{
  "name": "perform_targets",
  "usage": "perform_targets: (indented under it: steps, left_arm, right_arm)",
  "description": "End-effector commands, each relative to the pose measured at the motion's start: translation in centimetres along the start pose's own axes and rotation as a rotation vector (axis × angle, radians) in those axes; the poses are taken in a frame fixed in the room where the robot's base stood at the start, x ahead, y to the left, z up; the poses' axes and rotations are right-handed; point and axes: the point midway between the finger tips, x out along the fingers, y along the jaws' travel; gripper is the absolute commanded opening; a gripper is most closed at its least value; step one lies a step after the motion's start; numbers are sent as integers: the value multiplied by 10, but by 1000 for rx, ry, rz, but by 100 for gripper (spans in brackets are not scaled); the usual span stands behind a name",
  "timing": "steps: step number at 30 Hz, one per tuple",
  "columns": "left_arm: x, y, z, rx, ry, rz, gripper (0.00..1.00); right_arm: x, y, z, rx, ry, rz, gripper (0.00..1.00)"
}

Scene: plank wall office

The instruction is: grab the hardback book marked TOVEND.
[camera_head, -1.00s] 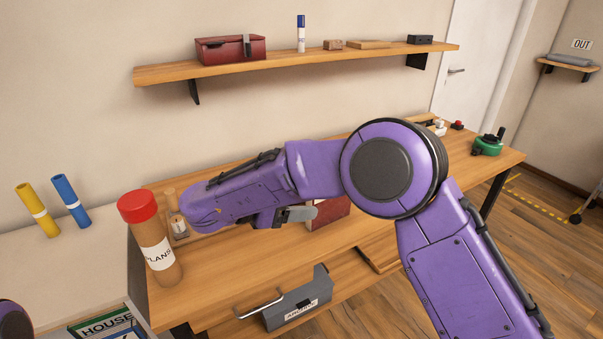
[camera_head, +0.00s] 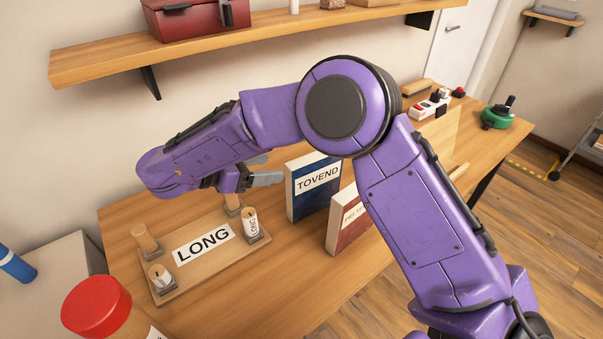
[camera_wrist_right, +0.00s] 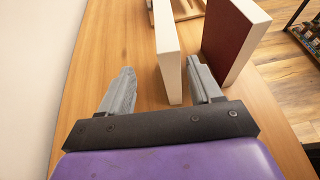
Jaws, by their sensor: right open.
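The blue hardback book marked TOVEND (camera_head: 317,186) stands upright on the wooden desk, its labelled cover facing my head camera. In the right wrist view its pale side (camera_wrist_right: 168,52) shows between the lines of the two fingers, nearer the right finger. My right gripper (camera_head: 264,170) is open and empty, just left of the book in the head view. I cannot tell whether the fingertips reach past the book's edge. My left gripper is not in view.
A red book (camera_head: 347,222) stands close beside it, also in the wrist view (camera_wrist_right: 234,42). A wooden tray labelled LONG (camera_head: 190,268) holds several upright pieces left of the books. A red-capped tube (camera_head: 95,306) is at front left. A shelf (camera_head: 110,64) hangs above.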

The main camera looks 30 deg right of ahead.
Motion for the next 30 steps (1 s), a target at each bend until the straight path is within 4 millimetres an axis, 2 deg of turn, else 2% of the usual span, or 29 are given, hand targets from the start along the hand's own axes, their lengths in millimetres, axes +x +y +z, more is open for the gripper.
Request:
perform_targets:
  steps: [4,11,16,19,25,30]
  left_arm:
    - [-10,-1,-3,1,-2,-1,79]
    - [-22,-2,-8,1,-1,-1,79]
    - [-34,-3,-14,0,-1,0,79]
    - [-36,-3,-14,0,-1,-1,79]
    - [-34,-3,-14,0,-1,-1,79]
    - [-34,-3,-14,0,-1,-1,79]
  right_arm:
    - [29,-1,3,-3,3,-6,64]
    - [59,0,2,-5,2,-6,64]
    - [89,0,0,-5,2,-5,64]
    - [98,0,-2,-4,1,0,64]
    - [99,1,-4,-3,0,1,64]
    - [99,1,-4,-3,1,0,8]
